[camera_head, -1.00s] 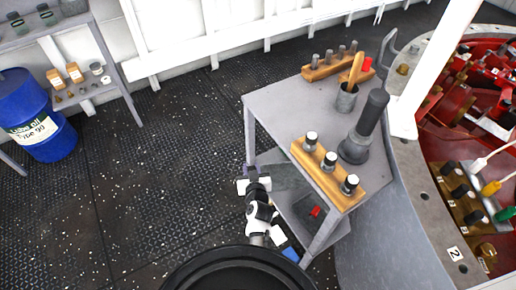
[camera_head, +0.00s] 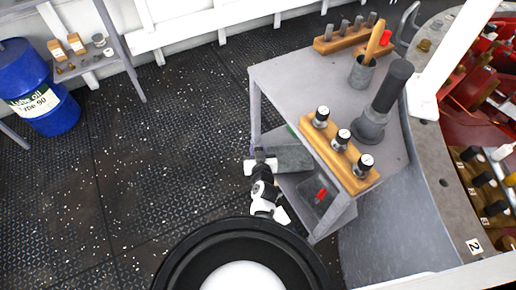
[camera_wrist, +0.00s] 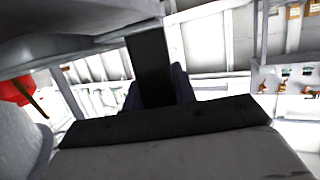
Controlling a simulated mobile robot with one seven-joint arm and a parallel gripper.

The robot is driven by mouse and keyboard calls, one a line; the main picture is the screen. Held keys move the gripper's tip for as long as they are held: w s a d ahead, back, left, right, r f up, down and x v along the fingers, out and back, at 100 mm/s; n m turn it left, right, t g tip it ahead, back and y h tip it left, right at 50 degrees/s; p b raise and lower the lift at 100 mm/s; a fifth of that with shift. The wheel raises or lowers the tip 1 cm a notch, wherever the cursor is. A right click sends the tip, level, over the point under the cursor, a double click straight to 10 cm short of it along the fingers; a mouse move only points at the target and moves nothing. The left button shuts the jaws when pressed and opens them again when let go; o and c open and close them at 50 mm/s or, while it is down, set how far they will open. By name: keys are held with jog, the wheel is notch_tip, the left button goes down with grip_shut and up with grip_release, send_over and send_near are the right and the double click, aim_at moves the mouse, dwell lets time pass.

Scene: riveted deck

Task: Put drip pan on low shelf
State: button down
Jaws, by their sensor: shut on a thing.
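The drip pan (camera_head: 292,158) is a flat grey thing at the side of the grey metal table, partly under the tabletop's left edge. My gripper (camera_head: 264,163) is shut on its left end. The low shelf (camera_head: 338,216) is the table's lower level, partly hidden by the tabletop and the pan. I cannot tell whether the pan touches the shelf. In the wrist view, a broad grey surface with a dark edge, which looks like the pan (camera_wrist: 180,156), fills the bottom, with my gripper (camera_wrist: 158,90) at that edge.
A dark tray with a red-handled item (camera_head: 321,195) is on the low shelf. A blue drum (camera_head: 45,120) stands far left.

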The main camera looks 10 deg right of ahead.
jog(key=shift+f, duration=0.45)
jog(key=shift+f+b, duration=0.55)
jog(key=shift+b, duration=0.2)
jog(key=c, duration=1.1)
grip_release()
jog(key=shift+o, duration=0.2)
jog(key=shift+s, duration=0.15)
